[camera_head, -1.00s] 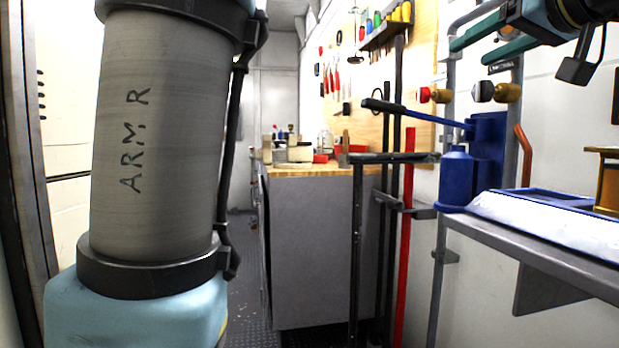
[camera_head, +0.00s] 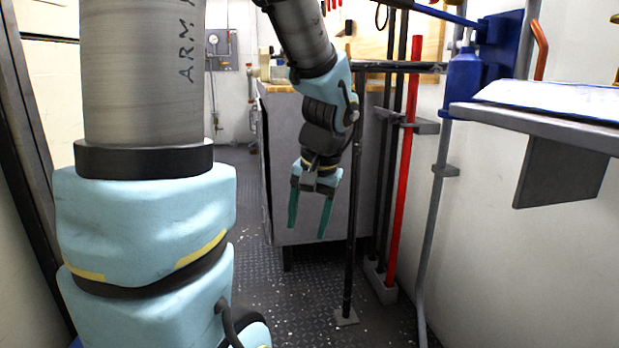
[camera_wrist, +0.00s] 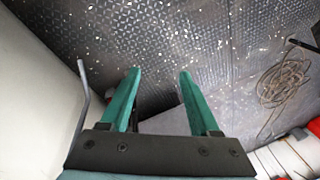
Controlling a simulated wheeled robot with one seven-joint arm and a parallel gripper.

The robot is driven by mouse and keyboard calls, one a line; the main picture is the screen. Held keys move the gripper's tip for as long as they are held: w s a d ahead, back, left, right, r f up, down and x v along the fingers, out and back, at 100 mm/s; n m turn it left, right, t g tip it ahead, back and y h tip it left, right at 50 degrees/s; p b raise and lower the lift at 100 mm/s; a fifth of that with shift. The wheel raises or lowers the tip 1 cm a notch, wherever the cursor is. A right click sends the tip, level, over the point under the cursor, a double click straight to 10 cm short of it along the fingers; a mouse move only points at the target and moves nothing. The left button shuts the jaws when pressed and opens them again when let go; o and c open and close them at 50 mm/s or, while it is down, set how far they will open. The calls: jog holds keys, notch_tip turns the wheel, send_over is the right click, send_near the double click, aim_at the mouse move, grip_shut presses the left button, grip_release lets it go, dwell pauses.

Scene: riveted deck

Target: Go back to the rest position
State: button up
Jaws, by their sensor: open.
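My gripper (camera_head: 310,226) hangs from my arm in the middle of the head view, with its two green fingers pointing down. The fingers are apart and nothing shows between them. It is in front of the grey cabinet (camera_head: 300,165) and above the deck floor. In the wrist view the open gripper (camera_wrist: 157,82) points toward the riveted floor (camera_wrist: 190,35). My upper arm, marked "ARM R", covers the left part of the head view.
A black upright post (camera_head: 352,220) stands close to the right of my gripper. A red pole (camera_head: 403,170) stands beyond it. A grey wall shelf (camera_head: 540,122) juts out at the right.

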jog(key=s+a+f+n+h+b, duration=0.2)
jog(key=s+a+f+n, duration=0.1)
jog(key=a+f, duration=0.4)
notch_tip(320, 180, up, 38)
jog(key=p, duration=3.8)
jog(key=shift+d+f+p, duration=0.2)
jog(key=shift+d+p, duration=0.15)
jog(key=shift+o, duration=0.4)
jog(key=shift+s, duration=0.1)
